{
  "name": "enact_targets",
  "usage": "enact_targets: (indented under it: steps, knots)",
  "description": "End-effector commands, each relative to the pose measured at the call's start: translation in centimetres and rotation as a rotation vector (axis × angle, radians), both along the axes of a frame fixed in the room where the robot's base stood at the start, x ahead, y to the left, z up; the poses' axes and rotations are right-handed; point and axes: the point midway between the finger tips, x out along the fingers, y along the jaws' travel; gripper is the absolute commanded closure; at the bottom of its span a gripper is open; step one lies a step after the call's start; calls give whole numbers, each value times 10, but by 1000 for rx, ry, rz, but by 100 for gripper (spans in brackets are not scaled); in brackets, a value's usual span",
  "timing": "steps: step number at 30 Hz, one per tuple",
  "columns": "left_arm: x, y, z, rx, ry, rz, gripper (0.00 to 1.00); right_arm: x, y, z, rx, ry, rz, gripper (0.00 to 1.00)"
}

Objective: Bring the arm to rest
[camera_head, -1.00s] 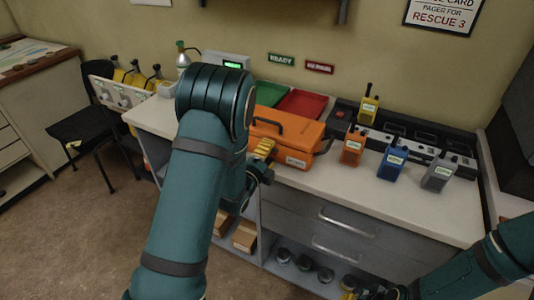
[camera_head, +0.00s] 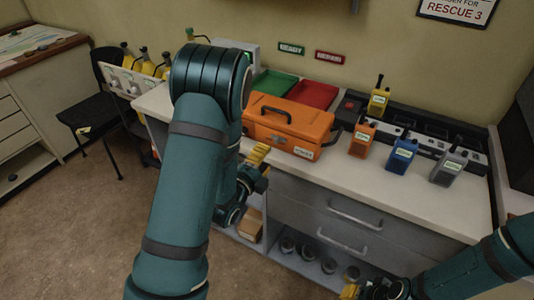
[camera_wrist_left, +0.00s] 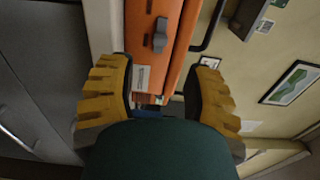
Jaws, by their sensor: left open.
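My left gripper (camera_head: 257,158) is open and empty, with its yellow fingers just in front of the counter's front edge, below and left of the orange case (camera_head: 291,126). In the left wrist view the two yellow fingers (camera_wrist_left: 160,88) are spread wide, with the orange case (camera_wrist_left: 160,35) beyond them and nothing between them. My left arm (camera_head: 190,190) reaches in from the left and hides part of the counter. My right arm (camera_head: 470,265) comes in from the lower right. Only a bit of my right gripper (camera_head: 349,291) shows at the bottom edge, beside the lower shelf.
The counter (camera_head: 340,174) carries a green tray (camera_head: 274,84), a red tray (camera_head: 312,94), a charger rack and several radios, including a blue one (camera_head: 402,154). Drawers (camera_head: 335,215) and shelves with dark jars lie below. A black chair (camera_head: 85,115) stands left. The left floor is clear.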

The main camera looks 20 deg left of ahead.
Motion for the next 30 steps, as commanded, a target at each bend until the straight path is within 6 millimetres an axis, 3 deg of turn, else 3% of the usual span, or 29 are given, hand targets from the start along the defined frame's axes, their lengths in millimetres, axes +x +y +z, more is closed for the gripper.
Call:
enact_targets:
  steps: [12,15,17,23,27,30]
  knots:
    - [0,0,0,-2,2,0,50,0,0,0,0,0,0,66]
    - [0,-2,-10,-50,45,8,50,0,0,0,0,0,0,66]
    - [-2,-5,-25,-126,112,21,50,0,0,0,0,0,0,66]
    - [-29,-32,-112,-619,525,180,50,0,0,0,0,0,0,66]
    - [-71,-66,-168,-1003,843,400,50,0,0,0,0,0,0,66]
    - [-107,-95,-193,-1238,1044,595,50,0,0,0,0,0,0,66]
